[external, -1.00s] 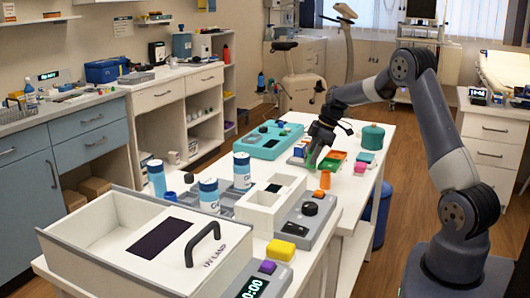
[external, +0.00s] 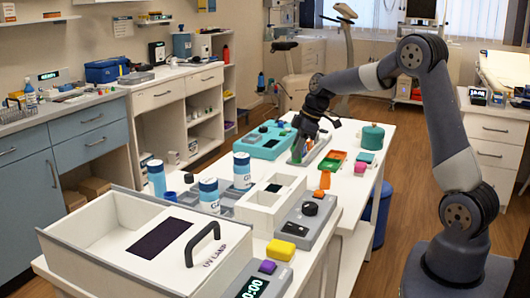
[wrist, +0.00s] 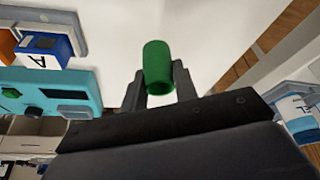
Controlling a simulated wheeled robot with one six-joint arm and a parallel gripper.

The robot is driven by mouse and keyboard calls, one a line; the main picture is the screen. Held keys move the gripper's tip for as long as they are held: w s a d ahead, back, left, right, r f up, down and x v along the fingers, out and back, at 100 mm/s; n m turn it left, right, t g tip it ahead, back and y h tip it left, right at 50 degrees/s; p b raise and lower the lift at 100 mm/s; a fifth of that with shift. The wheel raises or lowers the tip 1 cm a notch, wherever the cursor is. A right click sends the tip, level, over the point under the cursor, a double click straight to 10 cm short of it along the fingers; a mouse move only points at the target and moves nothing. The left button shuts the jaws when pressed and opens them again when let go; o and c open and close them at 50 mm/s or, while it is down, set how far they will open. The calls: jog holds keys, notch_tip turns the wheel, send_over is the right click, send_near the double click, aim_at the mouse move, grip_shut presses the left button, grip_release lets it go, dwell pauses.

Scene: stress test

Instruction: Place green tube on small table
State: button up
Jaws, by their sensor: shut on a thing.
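My gripper (external: 301,143) is shut on the green tube (wrist: 157,68). In the external view only a thin green part of the tube (external: 296,150) shows under the gripper, over the white table (external: 345,193) and close to the right side of the teal device (external: 266,142). I cannot tell whether the tube touches anything below. I cannot tell which surface is the small table.
A green tray (external: 331,160), a pink item (external: 360,168), an orange item (external: 325,180) and a teal pot (external: 372,136) stand to the right of the gripper. A white box with a black handle (external: 204,240) fills the near end. The table's right edge has some bare room.

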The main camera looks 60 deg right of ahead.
jog(key=a+f+m, duration=0.1)
jog(key=a, duration=0.3)
jog(key=s+a+f, duration=0.1)
jog(key=a, duration=0.3)
jog(key=a+f+m+h, duration=0.1)
jog(key=a, duration=0.4)
jog(key=shift+s+f+m+t, duration=0.3)
jog(key=shift+s+f, duration=0.1)
jog(key=m+h, duration=0.1)
jog(key=m, duration=0.2)
jog(key=shift+s+f, duration=0.1)
jog(key=shift+f, duration=0.05)
jog(key=m+h, duration=0.1)
jog(key=m, duration=0.2)
jog(key=shift+m+h, duration=0.3)
jog(key=d+r+m+g+h+p, duration=0.1)
jog(key=d+r+m+p, duration=0.15)
jog(key=d, duration=0.85)
jog(key=d+r+m+g+h+p, duration=0.15)
jog(key=d+r+m, duration=0.25)
jog(key=d, duration=0.7)
jog(key=shift+t+y, duration=0.35)
jog(key=f, duration=0.2)
jog(key=f+p, duration=0.1)
jog(key=f, duration=0.1)
jog(key=shift+d+f, duration=0.2)
jog(key=shift+f, duration=2.25)
